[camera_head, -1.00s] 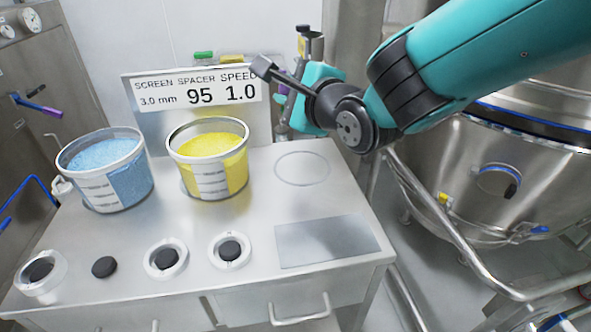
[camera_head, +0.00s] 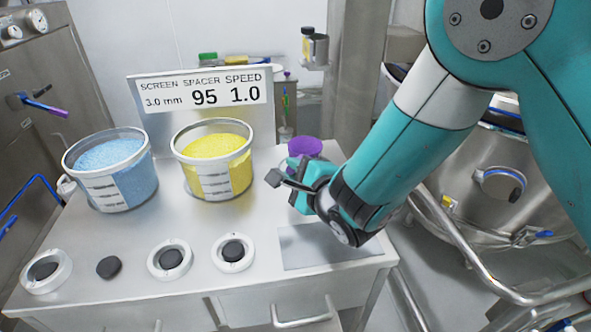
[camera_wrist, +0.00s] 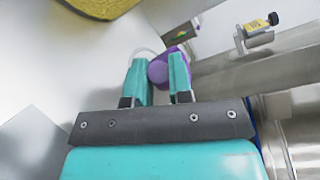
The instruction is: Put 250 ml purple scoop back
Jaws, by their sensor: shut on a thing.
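The purple scoop (camera_head: 305,146) is held at the far end of my gripper (camera_head: 302,168), over the right part of the steel bench (camera_head: 255,215). In the wrist view my gripper (camera_wrist: 160,68) has its teal fingers on either side of the purple scoop (camera_wrist: 159,71), closed on its handle end. Part of the scoop is hidden by the fingers. The outlined circle on the bench top is covered by my gripper in the head view; a pale arc shows beside the fingers in the wrist view. I cannot tell whether the scoop touches the bench.
A tub of blue granules (camera_head: 112,170) and a tub of yellow granules (camera_head: 213,160) stand left of my gripper. A settings sign (camera_head: 200,92) stands behind them. A wall bracket with a small bottle (camera_head: 314,46) is behind. A steel vessel (camera_head: 475,180) is at right.

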